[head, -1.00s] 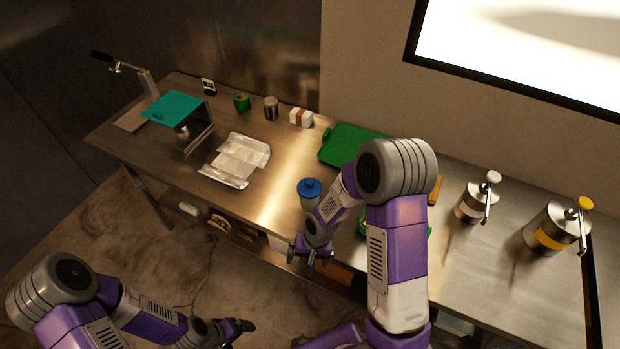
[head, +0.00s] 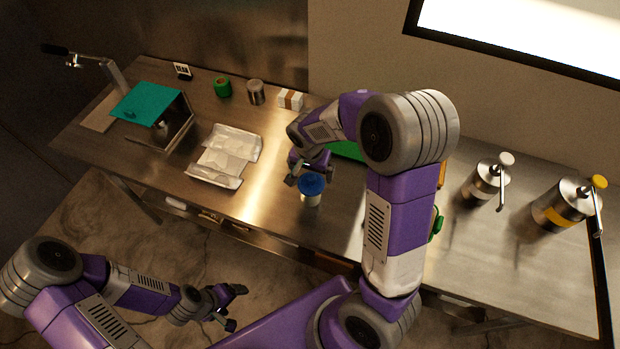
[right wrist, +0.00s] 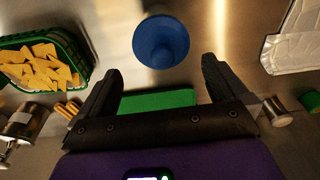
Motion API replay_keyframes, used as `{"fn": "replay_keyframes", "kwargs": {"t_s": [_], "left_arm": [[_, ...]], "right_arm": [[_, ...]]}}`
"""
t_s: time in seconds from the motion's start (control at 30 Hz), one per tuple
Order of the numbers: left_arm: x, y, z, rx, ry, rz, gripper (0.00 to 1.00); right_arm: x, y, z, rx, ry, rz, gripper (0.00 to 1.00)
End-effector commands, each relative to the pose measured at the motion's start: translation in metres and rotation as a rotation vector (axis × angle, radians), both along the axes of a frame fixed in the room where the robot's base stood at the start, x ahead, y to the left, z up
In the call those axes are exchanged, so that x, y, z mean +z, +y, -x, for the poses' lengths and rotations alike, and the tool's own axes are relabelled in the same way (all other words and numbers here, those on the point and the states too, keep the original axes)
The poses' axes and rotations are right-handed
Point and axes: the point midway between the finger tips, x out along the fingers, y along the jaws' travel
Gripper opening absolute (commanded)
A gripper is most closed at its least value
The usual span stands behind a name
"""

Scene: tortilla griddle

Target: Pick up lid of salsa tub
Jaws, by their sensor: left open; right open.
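The salsa tub (head: 311,200) stands on the steel counter with its blue lid (head: 312,183) on top. In the right wrist view the blue lid (right wrist: 161,42) shows from above, with a round raised knob, beyond the fingertips and roughly centred between them; it hides most of the tub. My right gripper (head: 308,172) is open, just behind and above the lid in the head view, and nothing is between its fingers. My left gripper (head: 232,305) is open and empty, off the front of the counter at lower left.
A green tray (head: 347,150) lies behind my right arm. A green basket of tortilla chips (right wrist: 45,62) is near the tub. A foil tray (head: 226,157) lies to the left. Two steel dispensers (head: 484,184) (head: 566,206) stand at right. Bare counter (head: 272,185) lies left of the tub.

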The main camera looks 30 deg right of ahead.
Motion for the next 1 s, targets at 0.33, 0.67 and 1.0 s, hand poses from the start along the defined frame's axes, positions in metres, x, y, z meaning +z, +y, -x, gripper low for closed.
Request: {"fn": "replay_keyframes", "kwargs": {"t_s": [0.33, 0.67, 1.0], "left_arm": [[0.001, 0.000, -0.001, 0.001, -0.002, 0.000, 0.83], [0.001, 0.000, -0.001, 0.001, -0.002, 0.000, 0.83], [0.001, 0.000, -0.001, 0.001, -0.002, 0.000, 0.83]], "right_arm": [[-0.041, -0.001, -0.002, 0.000, 0.001, -0.002, 1.00], [-0.041, -0.001, -0.003, 0.000, 0.000, -0.001, 0.82], [-0.041, -0.001, -0.003, 0.000, 0.001, -0.002, 0.43]]}}
